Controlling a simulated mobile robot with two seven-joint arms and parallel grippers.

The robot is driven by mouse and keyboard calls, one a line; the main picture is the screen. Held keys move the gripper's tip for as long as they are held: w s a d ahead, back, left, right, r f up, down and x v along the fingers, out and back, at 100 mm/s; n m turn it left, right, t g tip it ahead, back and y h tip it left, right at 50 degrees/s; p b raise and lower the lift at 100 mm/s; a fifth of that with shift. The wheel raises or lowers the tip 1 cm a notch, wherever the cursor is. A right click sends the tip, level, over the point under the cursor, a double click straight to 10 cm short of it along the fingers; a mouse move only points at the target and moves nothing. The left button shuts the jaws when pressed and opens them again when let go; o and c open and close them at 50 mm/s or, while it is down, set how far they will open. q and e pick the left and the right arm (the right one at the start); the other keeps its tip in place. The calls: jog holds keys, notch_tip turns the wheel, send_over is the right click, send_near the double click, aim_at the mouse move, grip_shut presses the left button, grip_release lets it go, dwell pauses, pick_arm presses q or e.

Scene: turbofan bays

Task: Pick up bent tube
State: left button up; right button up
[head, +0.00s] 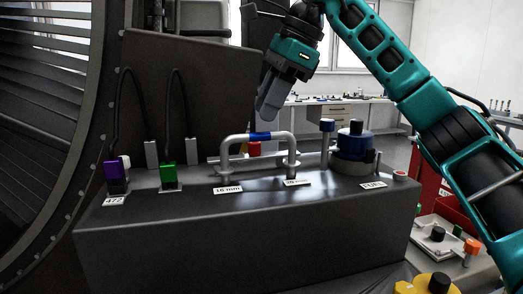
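The bent tube (233,138) is a light grey U-shaped pipe with a blue band around the middle of its top. It stands upright on the dark housing (245,230), its two legs going down behind the labels at the front. My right gripper (266,112) points down just above the blue band. It looks apart from the tube, with a small gap. Its fingers overlap from this side, so their opening does not show. My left gripper is not in view.
A red block (254,149) sits under the tube's arch. Purple (113,170) and green (168,174) connectors with black cables stand to the left. A blue-capped fuel unit (355,142) stands to the right. A red cart (432,185) with parts is at the far right.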

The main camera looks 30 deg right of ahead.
aim_at(248, 141)
jog(key=x, duration=0.4)
jog(key=shift+x, duration=2.65)
jog(key=shift+w+d, duration=0.1)
grip_shut()
